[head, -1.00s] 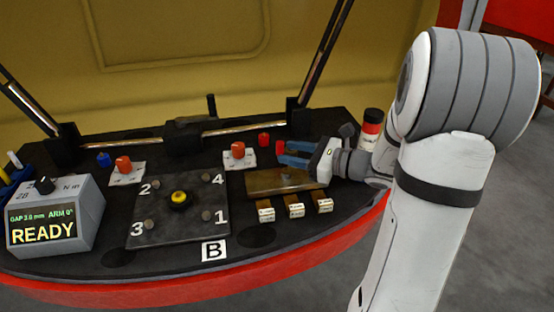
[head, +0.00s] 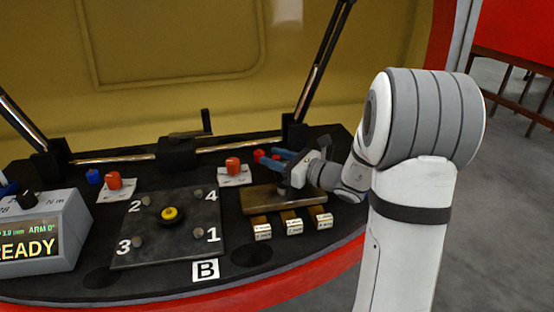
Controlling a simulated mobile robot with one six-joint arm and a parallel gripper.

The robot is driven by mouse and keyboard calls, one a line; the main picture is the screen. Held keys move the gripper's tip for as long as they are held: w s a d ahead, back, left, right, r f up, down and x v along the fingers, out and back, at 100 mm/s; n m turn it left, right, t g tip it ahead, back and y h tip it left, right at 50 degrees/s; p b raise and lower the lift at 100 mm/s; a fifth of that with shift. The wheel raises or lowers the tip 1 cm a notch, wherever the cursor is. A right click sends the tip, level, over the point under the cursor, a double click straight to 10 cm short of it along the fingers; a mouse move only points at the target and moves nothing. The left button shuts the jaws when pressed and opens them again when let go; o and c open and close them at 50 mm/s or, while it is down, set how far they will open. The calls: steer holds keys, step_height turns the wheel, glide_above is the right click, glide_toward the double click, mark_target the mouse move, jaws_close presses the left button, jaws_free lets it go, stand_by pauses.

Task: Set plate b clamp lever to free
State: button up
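Plate B is a dark square plate (head: 185,235) with numbered bolts and a yellow centre knob (head: 169,214); a white "B" label (head: 205,270) lies in front of it. Two orange-red levers stand on small white cards behind it, a left lever (head: 114,181) and a right lever (head: 233,166). I cannot read the cards or tell which lever is the clamp lever. My gripper (head: 268,159), with blue fingers, is to the right of the right lever, above and behind the brown block. Its fingers look apart, with nothing visibly held. It does not appear to touch the right lever.
A red cap (head: 259,155) is close by the fingertips. A brown block (head: 265,199) and several small tagged blocks (head: 294,227) lie right of plate B. A black crank (head: 206,121) and rod stand behind. A READY display box (head: 40,235) is at left.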

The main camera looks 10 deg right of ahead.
steer(key=shift+c, duration=0.5)
jaws_close()
